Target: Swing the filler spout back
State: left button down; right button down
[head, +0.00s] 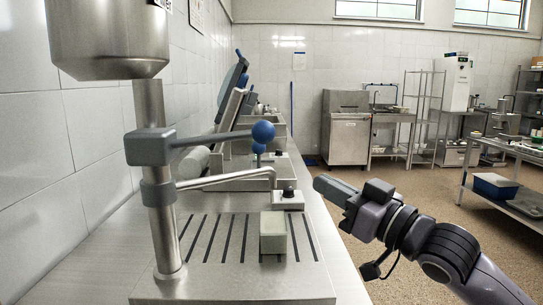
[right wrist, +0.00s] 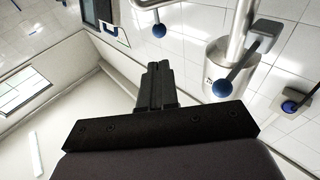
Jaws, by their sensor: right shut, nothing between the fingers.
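The filler spout (head: 225,178) is a bent steel tube. It runs right from the grey collar on the steel column (head: 161,225) and turns down at its tip. Above it a grey lever with a blue ball knob (head: 263,131) points right. A pale block-shaped container (head: 273,238) stands on the slotted base (head: 215,284), in front of the spout tip. My right gripper (head: 326,187) is shut and empty, right of the spout tip and apart from it. In the right wrist view its fingers (right wrist: 157,72) are closed together. My left gripper is not in view.
A steel hopper (head: 108,38) tops the column. Behind the filler on the same counter stand a small block with a black knob (head: 288,198) and another machine with tilted panels (head: 232,92). A tiled wall is close on the left. Open floor (head: 415,190) lies right of the counter.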

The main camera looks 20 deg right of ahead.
jog(key=p, duration=0.2)
send_near(263, 150)
jog(key=x, duration=0.7)
jog(key=shift+w, duration=0.1)
dwell(0.6)
